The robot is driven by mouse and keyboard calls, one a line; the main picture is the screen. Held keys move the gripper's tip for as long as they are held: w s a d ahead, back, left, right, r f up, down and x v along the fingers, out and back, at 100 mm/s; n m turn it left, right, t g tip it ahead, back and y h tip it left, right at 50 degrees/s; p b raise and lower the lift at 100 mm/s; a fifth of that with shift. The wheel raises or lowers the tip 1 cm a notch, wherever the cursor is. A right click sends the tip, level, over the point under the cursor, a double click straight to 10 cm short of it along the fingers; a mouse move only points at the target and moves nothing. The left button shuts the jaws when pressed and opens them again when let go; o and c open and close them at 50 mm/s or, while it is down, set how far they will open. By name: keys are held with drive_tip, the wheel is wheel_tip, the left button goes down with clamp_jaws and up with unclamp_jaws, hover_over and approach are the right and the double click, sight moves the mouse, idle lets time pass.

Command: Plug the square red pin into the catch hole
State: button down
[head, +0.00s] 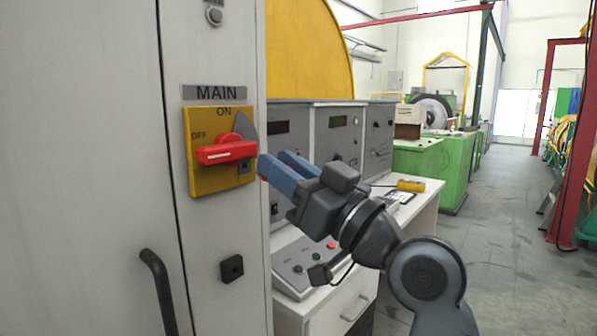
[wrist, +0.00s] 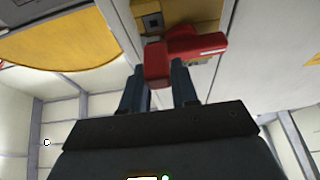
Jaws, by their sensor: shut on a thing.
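The square red pin (wrist: 157,66) is between the two fingers of my gripper (wrist: 160,85) in the wrist view. The fingertips are close to the lower right of the yellow switch plate (head: 205,180). A small dark square hole (head: 243,167) is in that corner of the plate; it also shows in the wrist view (wrist: 152,21). The pin looks apart from the hole, though the depth is unclear. A black square fitting (head: 232,268) with a hole is lower on the cabinet.
The red switch handle (head: 226,152) lies across the plate beside my fingertips, below the MAIN label. A black door handle (head: 158,290) sticks out at lower left. Control panels (head: 335,140) and a desk with a button box (head: 305,265) stand behind my arm.

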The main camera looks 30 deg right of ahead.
drive_tip(key=shift+w+a, duration=0.3)
drive_tip(key=shift+w, duration=0.45)
drive_tip(key=shift+b, duration=0.4)
idle(1.3)
drive_tip(key=shift+w, duration=0.2)
idle(0.4)
drive_tip(key=shift+w+a+r+b, duration=0.15)
drive_tip(key=shift+r+b, duration=0.15)
drive_tip(key=shift+b, duration=0.2)
idle(2.1)
